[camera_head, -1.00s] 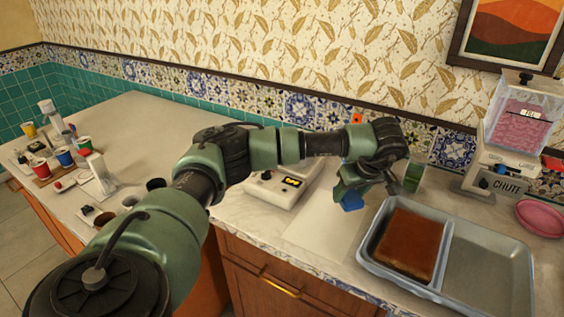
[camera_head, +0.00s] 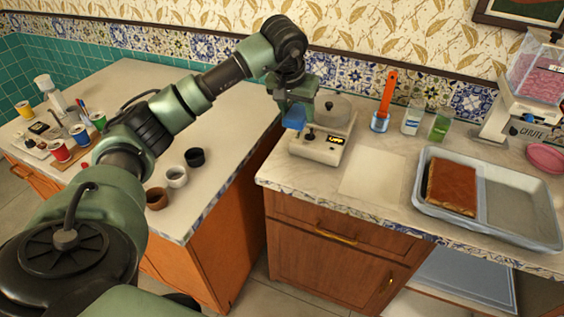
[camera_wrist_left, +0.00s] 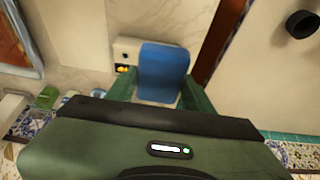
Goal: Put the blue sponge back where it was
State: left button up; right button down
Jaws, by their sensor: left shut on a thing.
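The blue sponge (camera_head: 295,116) is held between the fingertips of my left gripper (camera_head: 296,104), which is shut on it. The sponge hangs in the air in front of and above the white scale-like device (camera_head: 322,147), near its left side, and appears apart from it. In the left wrist view the sponge (camera_wrist_left: 163,72) fills the space between the two green fingers and covers much of the device (camera_wrist_left: 126,50) behind it. My right gripper is in neither view.
A pale mat (camera_head: 372,178) lies bare right of the device. A grey tray (camera_head: 435,213) holds a brown slab (camera_head: 452,187). A glass with an orange-handled tool (camera_head: 385,100) and two bottles stand behind. Three small cups, one dark (camera_head: 194,157), stand on the left counter, beyond a gap.

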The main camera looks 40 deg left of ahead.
pick_arm(q)
jog(key=p, duration=0.3)
send_over(297, 171)
jog(key=s, duration=0.2)
jog(key=f, duration=1.4)
jog(key=shift+w+d, duration=0.15)
jog(key=shift+w, duration=0.1)
jog(key=shift+f, duration=0.95)
notch_tip(297, 171, down, 3)
jog(key=shift+f+p, duration=0.1)
jog(key=shift+p, duration=0.3)
jog(key=shift+f, duration=0.1)
jog(key=shift+f, duration=0.1)
jog(key=o, duration=1.3)
